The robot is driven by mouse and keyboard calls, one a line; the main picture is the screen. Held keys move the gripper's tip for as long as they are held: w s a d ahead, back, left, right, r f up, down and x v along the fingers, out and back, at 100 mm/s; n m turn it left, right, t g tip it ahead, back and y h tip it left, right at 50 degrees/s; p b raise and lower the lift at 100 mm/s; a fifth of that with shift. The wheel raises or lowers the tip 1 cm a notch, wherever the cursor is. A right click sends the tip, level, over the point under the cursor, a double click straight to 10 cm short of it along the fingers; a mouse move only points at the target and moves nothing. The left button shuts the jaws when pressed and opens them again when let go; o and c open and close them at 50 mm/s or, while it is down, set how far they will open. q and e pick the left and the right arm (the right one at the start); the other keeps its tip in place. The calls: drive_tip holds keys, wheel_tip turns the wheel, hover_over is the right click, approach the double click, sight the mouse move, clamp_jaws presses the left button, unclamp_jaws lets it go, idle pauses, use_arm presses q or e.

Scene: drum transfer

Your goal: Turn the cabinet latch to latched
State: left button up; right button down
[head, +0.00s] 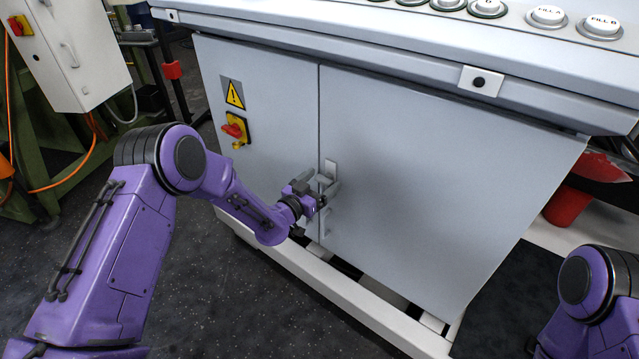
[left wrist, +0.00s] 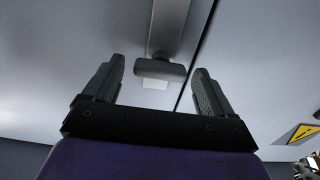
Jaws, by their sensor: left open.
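The grey cabinet (head: 440,180) has two doors that meet at a vertical seam. The cabinet latch (head: 330,168) is a small grey handle on a plate beside the seam, partly hidden by my gripper in the head view. In the left wrist view the latch (left wrist: 160,69) is a short grey bar lying across the picture, between and just beyond my fingertips. My left gripper (head: 321,189) is at the latch, and its two fingers (left wrist: 158,85) are spread apart with nothing between their pads. My right gripper is not in view; only part of my right arm shows at the lower right.
A red and yellow rotary switch (head: 234,131) and a warning sign (head: 233,93) are on the left door. A ledge with several round buttons (head: 546,16) overhangs the cabinet. A red container (head: 568,204) stands right of the cabinet. The dark floor (head: 225,300) in front is clear.

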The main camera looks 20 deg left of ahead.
use_arm(q)
drive_tip(key=c, duration=1.1)
drive_tip(key=shift+o, duration=0.2)
drive_tip(key=shift+n, duration=0.4)
drive_tip(key=n, duration=0.3)
drive_tip(key=shift+a+p, duration=0.1)
drive_tip(key=shift+p, duration=0.2)
drive_tip(key=n, duration=0.5)
drive_tip(key=shift+a+n, duration=0.1)
drive_tip(key=shift+n, duration=0.2)
drive_tip(key=n, duration=0.4)
drive_tip(key=shift+w+f, duration=0.1)
drive_tip(key=shift+f, duration=0.05)
drive_tip(key=shift+f+n, duration=0.1)
drive_tip(key=shift+n, duration=2.1)
drive_tip(key=o, duration=1.1)
drive_tip(key=shift+c, duration=0.2)
